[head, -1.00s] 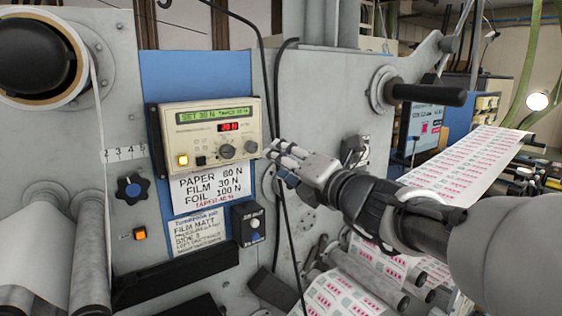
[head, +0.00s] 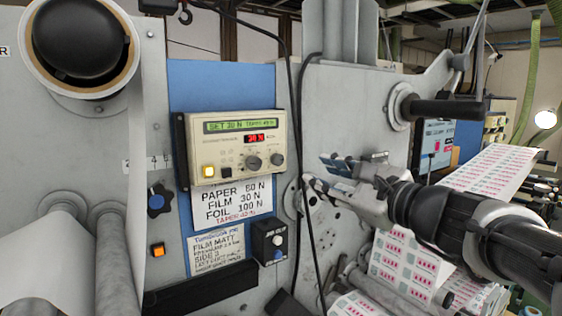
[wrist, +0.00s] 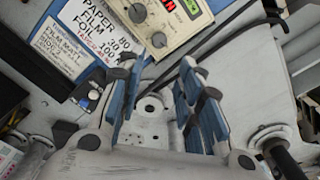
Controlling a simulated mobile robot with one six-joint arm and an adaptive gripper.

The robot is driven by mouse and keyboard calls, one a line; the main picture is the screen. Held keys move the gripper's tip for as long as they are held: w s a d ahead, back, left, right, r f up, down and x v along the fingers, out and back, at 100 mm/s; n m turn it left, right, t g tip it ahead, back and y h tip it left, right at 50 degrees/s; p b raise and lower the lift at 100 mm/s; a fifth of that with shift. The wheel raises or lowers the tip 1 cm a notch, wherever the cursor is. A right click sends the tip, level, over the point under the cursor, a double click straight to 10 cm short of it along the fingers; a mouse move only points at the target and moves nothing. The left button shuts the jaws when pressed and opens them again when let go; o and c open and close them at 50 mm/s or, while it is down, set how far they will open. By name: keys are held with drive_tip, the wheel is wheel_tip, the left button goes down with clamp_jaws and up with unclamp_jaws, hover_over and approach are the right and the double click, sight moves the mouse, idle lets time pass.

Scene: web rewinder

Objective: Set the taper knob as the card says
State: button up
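The cream tension controller (head: 195,131) is on the blue panel, with a green text display (head: 240,126) reading SET 30 N and a TAPER figure too small to read surely. It has two grey knobs, a left one (head: 253,163) and a right one (head: 277,160); their labels are unreadable, so I cannot tell which is taper. Both knobs also show in the wrist view. My gripper (head: 334,176) is open and empty, right of the controller, touching no knob.
A job sheet (head: 216,250) reading FILM MATT and a small black knob box (head: 269,241) sit under the card. A dark cable (head: 299,130) hangs between controller and gripper. A black handle (head: 445,108) sticks out at upper right. A printed web (head: 490,170) runs at right.

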sight(279, 160)
drive_tip(key=p+x, duration=0.3)
drive_tip(key=x, duration=1.2)
drive_tip(key=shift+c, duration=0.3)
clamp_jaws()
drive_tip(key=shift+f, duration=0.1)
drive_tip(key=shift+m, duration=0.5)
drive_tip(key=shift+o, duration=0.3)
unclamp_jaws()
